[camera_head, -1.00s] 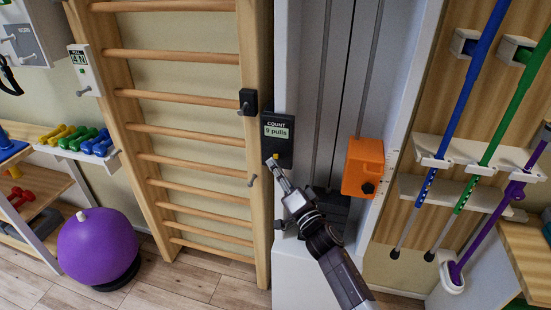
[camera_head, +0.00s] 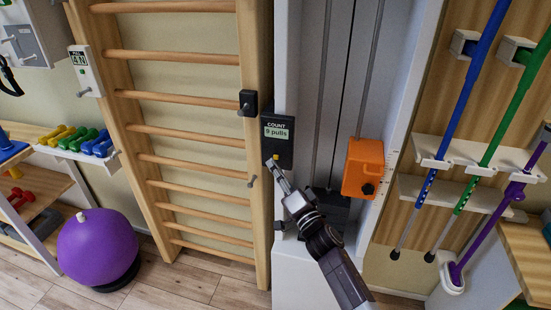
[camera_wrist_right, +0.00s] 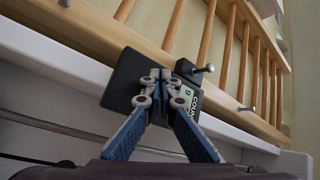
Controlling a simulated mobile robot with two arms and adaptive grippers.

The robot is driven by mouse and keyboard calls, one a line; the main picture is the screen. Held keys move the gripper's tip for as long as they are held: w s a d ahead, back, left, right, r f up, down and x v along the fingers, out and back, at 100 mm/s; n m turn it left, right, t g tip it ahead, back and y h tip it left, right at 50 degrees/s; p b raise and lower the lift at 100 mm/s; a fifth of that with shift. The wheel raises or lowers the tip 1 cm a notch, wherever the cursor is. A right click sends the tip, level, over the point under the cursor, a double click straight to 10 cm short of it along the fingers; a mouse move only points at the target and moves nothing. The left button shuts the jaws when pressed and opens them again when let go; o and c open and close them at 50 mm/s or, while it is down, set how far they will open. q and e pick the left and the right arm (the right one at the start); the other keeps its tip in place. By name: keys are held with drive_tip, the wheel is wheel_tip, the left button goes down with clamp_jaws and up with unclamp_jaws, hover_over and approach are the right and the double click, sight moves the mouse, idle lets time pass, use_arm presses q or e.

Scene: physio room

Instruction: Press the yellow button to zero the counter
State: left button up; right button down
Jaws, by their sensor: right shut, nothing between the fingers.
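The dark counter box (camera_head: 277,146) is on the pale upright of the pulley unit. Its lit display (camera_head: 277,133) reads "COUNT 9 pulls". A small yellow button (camera_head: 275,157) shows at the lower part of the box, partly covered by my right gripper (camera_head: 272,163). The right gripper is shut and empty, its tip at the button; I cannot tell whether it touches. In the right wrist view the closed fingers (camera_wrist_right: 160,76) lie in front of the counter box (camera_wrist_right: 124,78), and the button is hidden. My left gripper is not in view.
Wooden wall bars (camera_head: 190,100) stand left of the counter, with a dark block (camera_head: 248,102) on their post. An orange box (camera_head: 362,167) is right of my arm.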

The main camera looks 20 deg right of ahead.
drive_tip(key=shift+w, duration=0.15)
drive_tip(key=shift+w+d, duration=0.2)
idle(0.3)
drive_tip(key=shift+w+d, duration=0.3)
drive_tip(key=shift+w, duration=0.1)
idle(0.8)
drive_tip(key=shift+r, duration=0.1)
drive_tip(key=shift+s+a+p, duration=0.5)
drive_tip(key=shift+s, duration=0.3)
drive_tip(key=s+a+p, duration=0.1)
drive_tip(key=s, duration=0.1)
drive_tip(key=s+a+p, duration=0.1)
drive_tip(key=s, duration=0.1)
drive_tip(key=shift+a, duration=0.4)
